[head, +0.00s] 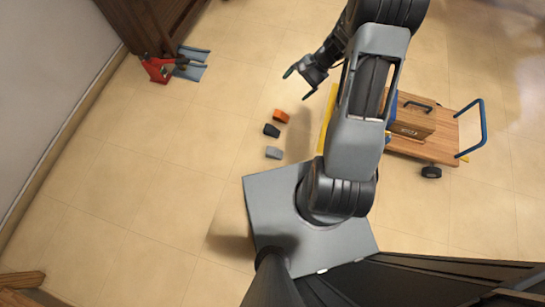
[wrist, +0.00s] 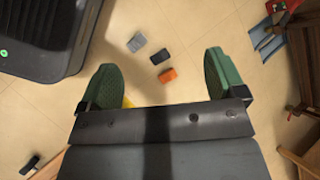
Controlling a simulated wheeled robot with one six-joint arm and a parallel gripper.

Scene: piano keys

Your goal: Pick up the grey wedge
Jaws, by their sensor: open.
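The grey wedge (head: 274,153) lies on the tiled floor, nearest my base in a short row of three small blocks. It also shows in the wrist view (wrist: 136,42), at the upper middle, beyond the fingertips. My gripper (head: 298,84) is above the floor, up and to the right of the row in the head view. In the wrist view its two green-padded fingers (wrist: 160,62) are spread wide with nothing held between them. The gripper is apart from the wedge, and the wedge is fully visible.
A black wedge (head: 271,130) and an orange wedge (head: 281,116) lie beside the grey one. A wooden cart (head: 440,145) with a blue handle and a box (head: 412,118) stands at right. A red tool-like object (head: 155,69) lies by the dark cabinet. Floor left of the row is clear.

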